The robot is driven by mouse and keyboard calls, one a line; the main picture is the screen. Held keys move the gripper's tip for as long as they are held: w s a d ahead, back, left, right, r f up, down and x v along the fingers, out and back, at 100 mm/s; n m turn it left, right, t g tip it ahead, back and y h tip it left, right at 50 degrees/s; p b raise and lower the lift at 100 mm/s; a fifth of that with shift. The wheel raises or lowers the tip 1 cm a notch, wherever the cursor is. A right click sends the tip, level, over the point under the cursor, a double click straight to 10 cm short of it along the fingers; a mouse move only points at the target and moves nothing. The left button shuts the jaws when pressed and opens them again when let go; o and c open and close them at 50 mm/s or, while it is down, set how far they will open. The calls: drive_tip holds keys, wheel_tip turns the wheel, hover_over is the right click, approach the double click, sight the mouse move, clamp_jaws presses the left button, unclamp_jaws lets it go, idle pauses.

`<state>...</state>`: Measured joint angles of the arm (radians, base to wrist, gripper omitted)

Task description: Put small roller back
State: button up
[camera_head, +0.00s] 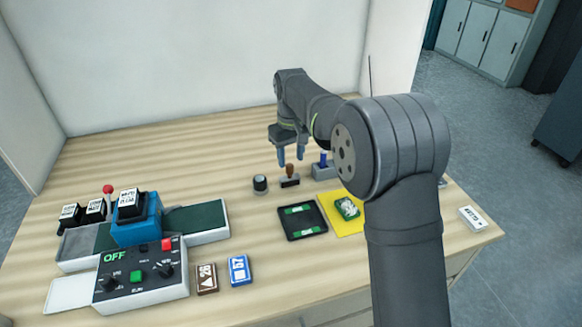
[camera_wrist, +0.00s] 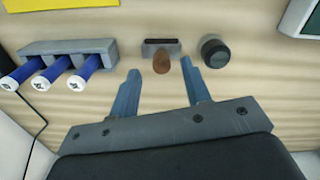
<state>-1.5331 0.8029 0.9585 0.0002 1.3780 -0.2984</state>
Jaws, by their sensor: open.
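My gripper (camera_head: 291,158) is open, pointing down above the back of the table. In the wrist view its blue fingers (camera_wrist: 160,76) stand apart with nothing held. A brown-handled tool (camera_head: 290,175) with a dark, block-like base stands upright below the fingers. In the wrist view its brown knob (camera_wrist: 161,64) appears between and just beyond the fingertips, apart from both. A grey rack (camera_wrist: 115,48) holds blue-handled tools (camera_wrist: 88,66) in a row; in the head view the rack (camera_head: 322,172) is partly hidden by my arm. I cannot tell which tool is the small roller.
A dark round pot (camera_head: 260,184) stands left of the brown-handled tool. A black tray (camera_head: 303,235) and a yellow mat (camera_head: 338,222) with a green-and-white pack (camera_head: 347,208) lie in front. A blue machine (camera_head: 137,228) and control box (camera_head: 140,278) stand at left. The back left table is clear.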

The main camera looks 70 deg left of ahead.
sight(291, 167)
wheel_tip(291, 167, up, 7)
drive_tip(key=shift+f, duration=0.15)
idle(0.4)
wheel_tip(291, 167, down, 13)
drive_tip(key=shift+r, duration=2.35)
drive_tip(key=shift+f, duration=0.1)
